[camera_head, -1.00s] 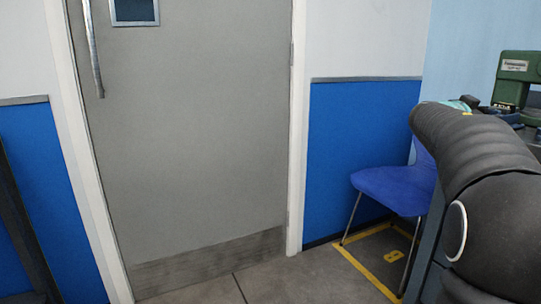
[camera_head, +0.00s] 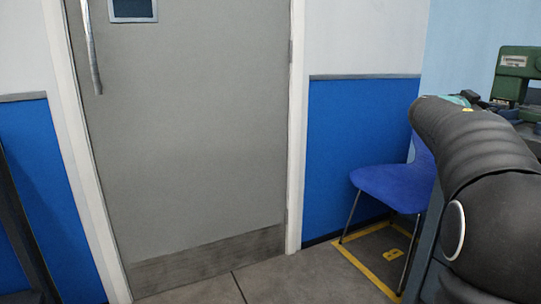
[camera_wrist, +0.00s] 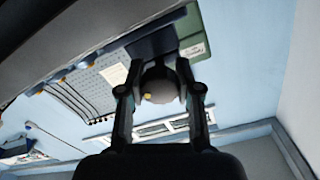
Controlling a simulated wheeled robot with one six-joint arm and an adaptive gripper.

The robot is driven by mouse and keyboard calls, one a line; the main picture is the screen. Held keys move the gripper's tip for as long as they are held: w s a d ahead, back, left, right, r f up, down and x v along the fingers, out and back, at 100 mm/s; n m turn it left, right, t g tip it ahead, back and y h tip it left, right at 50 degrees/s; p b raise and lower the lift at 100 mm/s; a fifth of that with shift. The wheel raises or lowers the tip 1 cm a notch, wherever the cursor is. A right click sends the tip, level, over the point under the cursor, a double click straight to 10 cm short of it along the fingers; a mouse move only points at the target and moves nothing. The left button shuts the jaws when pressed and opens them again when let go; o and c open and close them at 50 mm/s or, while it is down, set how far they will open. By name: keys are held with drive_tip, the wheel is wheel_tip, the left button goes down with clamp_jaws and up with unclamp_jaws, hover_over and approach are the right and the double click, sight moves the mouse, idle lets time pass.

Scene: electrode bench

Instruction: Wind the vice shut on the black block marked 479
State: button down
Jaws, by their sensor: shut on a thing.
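My gripper (camera_wrist: 158,82) shows in the wrist view with its two fingers closed on the sides of a dark round knob (camera_wrist: 160,92). The knob has a small yellow dot on its face. I cannot tell from these views how it joins the vice. The vice jaws and the black block marked 479 cannot be made out. In the head view my own arm covers most of the bench at the right, and my gripper is out of sight there.
A green device with a pale label (camera_head: 515,62) stands at the right; a green labelled surface (camera_wrist: 192,50) lies beyond the knob. A blue chair (camera_head: 392,186) stands by the bench within yellow floor tape. A grey door (camera_head: 190,140) is shut at the left. Floor before it is clear.

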drive_tip(key=shift+w+m+b, duration=0.1)
drive_tip(key=shift+m+b, duration=0.8)
drive_tip(key=shift+b, duration=0.9)
drive_tip(key=shift+r+m, duration=0.1)
drive_tip(key=shift+m, duration=0.5)
drive_tip(key=shift+a, duration=0.1)
drive_tip(key=c, duration=0.8)
unclamp_jaws()
drive_tip(key=shift+c, duration=0.2)
drive_tip(key=v, duration=0.7)
